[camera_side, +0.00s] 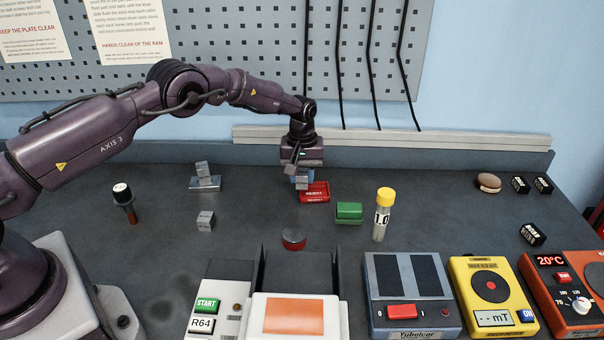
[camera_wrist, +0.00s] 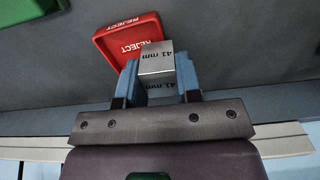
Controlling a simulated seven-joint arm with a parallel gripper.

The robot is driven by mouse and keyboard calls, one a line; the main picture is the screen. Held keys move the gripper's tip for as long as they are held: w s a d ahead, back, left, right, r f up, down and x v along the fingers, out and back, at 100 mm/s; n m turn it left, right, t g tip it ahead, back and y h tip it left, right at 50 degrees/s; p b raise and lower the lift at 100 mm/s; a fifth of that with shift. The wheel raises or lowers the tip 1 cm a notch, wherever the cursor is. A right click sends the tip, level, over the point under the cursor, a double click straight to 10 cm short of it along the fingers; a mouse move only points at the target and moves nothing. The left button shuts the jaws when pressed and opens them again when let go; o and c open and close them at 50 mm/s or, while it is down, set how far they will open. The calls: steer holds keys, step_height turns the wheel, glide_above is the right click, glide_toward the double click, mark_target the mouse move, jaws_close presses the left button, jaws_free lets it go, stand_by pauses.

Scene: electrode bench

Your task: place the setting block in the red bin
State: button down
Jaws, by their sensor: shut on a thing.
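The setting block (camera_wrist: 157,58), a silver metal block marked "41 mm", is held between the blue fingers of my gripper (camera_wrist: 156,85). In the side view my gripper (camera_side: 302,176) points down, with the block (camera_side: 302,183) showing at its tips. The red bin (camera_wrist: 115,42), a shallow tray marked "REJECT", lies just beyond the block in the wrist view, and the block covers part of its corner. In the side view the red bin (camera_side: 318,193) is just right of the block. I cannot tell how far the block is above the bench.
A green tray (camera_side: 349,212) and a yellow-capped vial (camera_side: 383,215) stand right of the bin. A silver cube (camera_side: 205,221) and a silver piece on a stand (camera_side: 204,183) are to the left.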

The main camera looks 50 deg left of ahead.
mark_target(302, 172)
steer(key=shift+f, duration=0.5)
steer(key=c, duration=0.8)
jaws_free()
step_height(302, 172, up, 13)
steer(key=shift+r, duration=0.15)
